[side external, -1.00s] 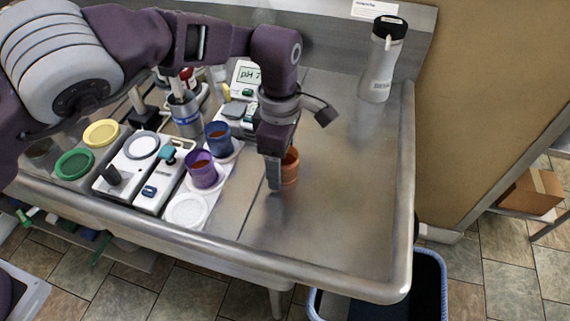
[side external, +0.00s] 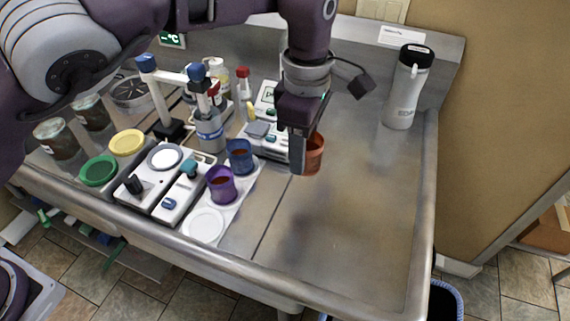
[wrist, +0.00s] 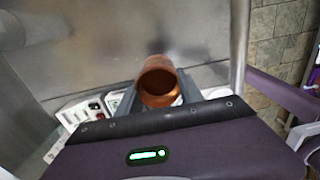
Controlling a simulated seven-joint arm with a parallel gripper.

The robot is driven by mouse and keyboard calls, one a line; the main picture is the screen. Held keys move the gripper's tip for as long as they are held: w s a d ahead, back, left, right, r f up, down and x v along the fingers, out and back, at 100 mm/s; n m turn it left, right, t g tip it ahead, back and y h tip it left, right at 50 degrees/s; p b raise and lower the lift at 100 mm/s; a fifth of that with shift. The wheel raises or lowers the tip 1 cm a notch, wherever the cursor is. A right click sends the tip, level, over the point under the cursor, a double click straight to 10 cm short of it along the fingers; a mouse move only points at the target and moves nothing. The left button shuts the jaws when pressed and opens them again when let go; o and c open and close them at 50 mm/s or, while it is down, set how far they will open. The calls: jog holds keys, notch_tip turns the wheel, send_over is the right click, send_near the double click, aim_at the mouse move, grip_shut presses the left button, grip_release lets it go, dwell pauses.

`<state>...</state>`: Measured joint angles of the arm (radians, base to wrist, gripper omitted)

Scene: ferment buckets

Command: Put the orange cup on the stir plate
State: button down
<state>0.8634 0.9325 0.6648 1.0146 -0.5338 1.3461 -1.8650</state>
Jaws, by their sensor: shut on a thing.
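The orange cup (side external: 314,155) is upright, gripped by my gripper (side external: 303,155), and appears to hang above the bare metal bench. In the wrist view the cup (wrist: 158,84) sits between the two fingers of my gripper (wrist: 158,92), with its open mouth towards the camera. My gripper is shut on it. The stir plate (side external: 145,187), a white box with a round grey top and a black knob, stands on the left of the bench, well away from the cup. Its round top is bare.
A purple cup (side external: 222,185) and a blue cup (side external: 240,156) stand on a white tray beside an empty round spot (side external: 206,224). A pH meter (side external: 262,130), bottle (side external: 209,130) and lids (side external: 99,171) crowd the left. A tumbler (side external: 407,88) stands back right. The right bench is clear.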

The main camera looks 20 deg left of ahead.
jog(key=shift+r, duration=0.35)
jog(key=s+a+r+n, duration=0.2)
jog(key=a, duration=1.3)
jog(key=s+a+r+n, duration=0.1)
jog(key=s+a+n, duration=0.1)
jog(key=a, duration=1.4)
jog(key=shift+n, duration=0.3)
jog(key=f, duration=0.9)
jog(key=shift+d+f, duration=0.2)
jog(key=shift+f, duration=0.1)
